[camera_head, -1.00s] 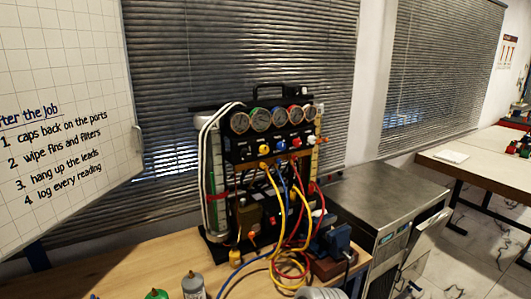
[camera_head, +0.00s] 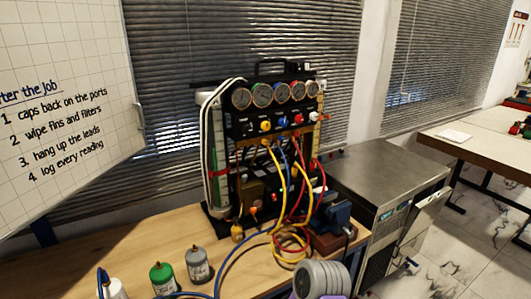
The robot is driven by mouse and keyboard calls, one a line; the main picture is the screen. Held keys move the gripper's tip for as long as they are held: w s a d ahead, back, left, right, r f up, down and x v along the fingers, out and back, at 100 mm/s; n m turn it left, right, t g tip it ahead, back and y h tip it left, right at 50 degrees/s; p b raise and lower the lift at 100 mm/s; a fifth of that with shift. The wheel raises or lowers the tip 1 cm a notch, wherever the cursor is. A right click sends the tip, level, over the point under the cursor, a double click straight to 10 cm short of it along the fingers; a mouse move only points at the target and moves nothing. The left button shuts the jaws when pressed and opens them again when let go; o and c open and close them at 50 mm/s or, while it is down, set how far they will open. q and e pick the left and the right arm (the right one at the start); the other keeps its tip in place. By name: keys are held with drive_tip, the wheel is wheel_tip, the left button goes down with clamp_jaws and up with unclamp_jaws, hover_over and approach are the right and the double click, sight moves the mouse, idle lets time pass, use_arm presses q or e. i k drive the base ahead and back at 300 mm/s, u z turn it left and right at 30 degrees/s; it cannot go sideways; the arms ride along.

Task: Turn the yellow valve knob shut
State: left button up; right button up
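The yellow valve knob (camera_head: 265,125) is on the front of the black gauge rig (camera_head: 240,131), below the row of round gauges (camera_head: 262,95). It sits left of a blue knob (camera_head: 283,122) and a red knob (camera_head: 298,118). Its turn position is too small to tell. A yellow hose (camera_head: 277,165) hangs from the fittings below the knobs. Neither of my grippers is in view, and nothing covers the yellow knob.
The rig stands on a wooden bench (camera_head: 150,256). Green (camera_head: 162,279) and grey (camera_head: 199,265) canisters stand at the front. Looped hoses hang before the rig. A ridged grey machine (camera_head: 322,280) is at the bottom, and a metal cabinet (camera_head: 385,182) stands to the right.

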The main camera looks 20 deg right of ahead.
sight(266, 125)
drive_tip(key=k, duration=0.5)
drive_tip(key=z, duration=1.55)
drive_tip(key=i, duration=1)
drive_tip(key=u, duration=2.15)
